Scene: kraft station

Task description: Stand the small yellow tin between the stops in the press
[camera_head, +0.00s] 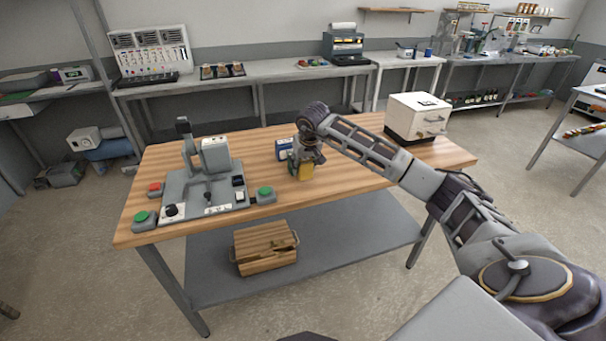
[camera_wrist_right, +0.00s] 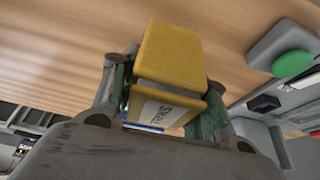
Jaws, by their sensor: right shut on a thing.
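The yellow tin (camera_head: 305,173) is held in my right gripper (camera_head: 307,158), low over the middle of the wooden table. In the wrist view the tin (camera_wrist_right: 172,52) is a yellow block with a pale printed label, with a finger of the right gripper (camera_wrist_right: 163,82) on each side. I cannot tell whether the tin touches the table. The grey press (camera_head: 206,186) stands to the left of the tin, with an upright column and a grey base plate. Its stops are too small to make out. My left gripper is not in view.
A blue-and-white box (camera_head: 283,156) stands just left of the right gripper, partly behind it. Green buttons (camera_head: 265,194) and a red one (camera_head: 155,188) flank the press. A white machine (camera_head: 417,114) stands at the table's right end. A wooden crate (camera_head: 265,250) is on the lower shelf.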

